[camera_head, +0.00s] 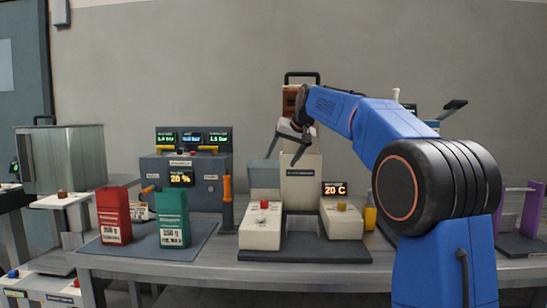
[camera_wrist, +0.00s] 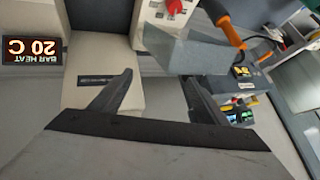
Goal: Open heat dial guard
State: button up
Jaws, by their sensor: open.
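A clear, greyish guard panel (camera_head: 264,174) stands raised at the back of the left white box (camera_head: 260,232), behind its red knob (camera_head: 264,204). In the wrist view, which looks upside down, the guard (camera_wrist: 188,50) lies beyond my fingers, with part of the red knob (camera_wrist: 174,7) at the top edge. My gripper (camera_head: 285,153) is open and empty, above the guard and in front of the machine's pale column (camera_head: 301,184). In the wrist view my gripper (camera_wrist: 158,78) is apart from the guard, with no clear contact. A display (camera_head: 335,189) reads 20 C.
A right white box with a yellow knob (camera_head: 341,206) stands beside the column. A grey console with an orange handle (camera_head: 227,188) is to the left. Red (camera_head: 114,216) and green (camera_head: 173,219) packets stand on a dark mat. The bench's front strip is clear.

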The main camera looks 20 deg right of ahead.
jog(key=shift+s+d+f, duration=0.1)
jog(key=shift+s+d, duration=0.3)
jog(key=shift+s, duration=0.2)
jog(key=c, duration=0.4)
jog(key=shift+o, duration=0.2)
jog(key=shift+s+d, duration=0.1)
jog(key=shift+s, duration=0.8)
